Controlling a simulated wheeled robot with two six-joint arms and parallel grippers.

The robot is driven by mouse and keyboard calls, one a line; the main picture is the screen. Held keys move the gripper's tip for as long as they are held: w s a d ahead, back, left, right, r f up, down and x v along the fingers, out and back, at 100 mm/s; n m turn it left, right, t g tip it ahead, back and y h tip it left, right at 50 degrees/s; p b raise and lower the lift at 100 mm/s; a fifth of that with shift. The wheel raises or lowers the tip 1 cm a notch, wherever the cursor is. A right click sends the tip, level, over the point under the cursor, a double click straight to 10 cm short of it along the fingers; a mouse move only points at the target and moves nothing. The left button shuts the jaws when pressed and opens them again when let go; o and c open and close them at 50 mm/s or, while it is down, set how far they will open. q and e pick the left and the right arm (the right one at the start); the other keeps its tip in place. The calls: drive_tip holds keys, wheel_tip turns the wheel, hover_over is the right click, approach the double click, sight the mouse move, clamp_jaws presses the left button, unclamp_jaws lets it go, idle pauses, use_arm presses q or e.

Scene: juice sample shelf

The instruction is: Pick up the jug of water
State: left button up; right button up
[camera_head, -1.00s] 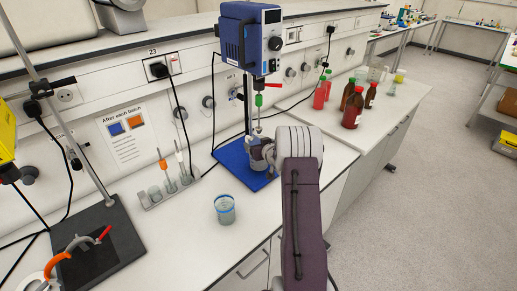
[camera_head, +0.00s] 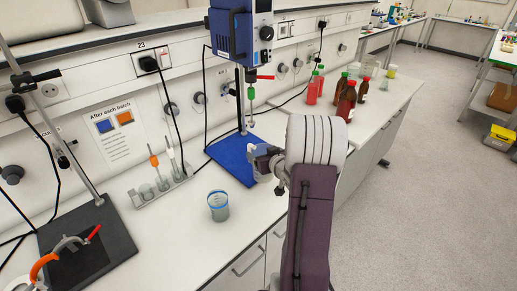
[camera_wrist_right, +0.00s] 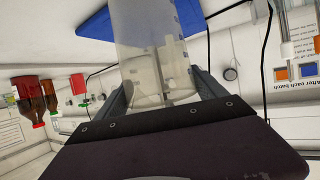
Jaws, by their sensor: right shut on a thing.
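My right gripper (camera_head: 265,163) is by the right edge of the blue stand base in the head view, where my own arm hides most of what it holds. In the right wrist view, the gripper (camera_wrist_right: 163,92) is shut on a clear, see-through jug (camera_wrist_right: 150,50), with one finger on each side. Its content looks pale, and I cannot tell the water level. My left gripper is not in view.
A stirrer stand with a blue base (camera_head: 230,158) is beside my right gripper. A small blue-rimmed beaker (camera_head: 218,208) stands on the white bench in front. A tube rack (camera_head: 160,188) is to the left; red and brown bottles (camera_head: 346,100) stand behind right.

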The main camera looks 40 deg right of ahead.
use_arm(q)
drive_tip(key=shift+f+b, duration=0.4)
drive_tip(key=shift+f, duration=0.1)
use_arm(e)
drive_tip(key=s+a, duration=0.2)
drive_tip(key=s, duration=0.4)
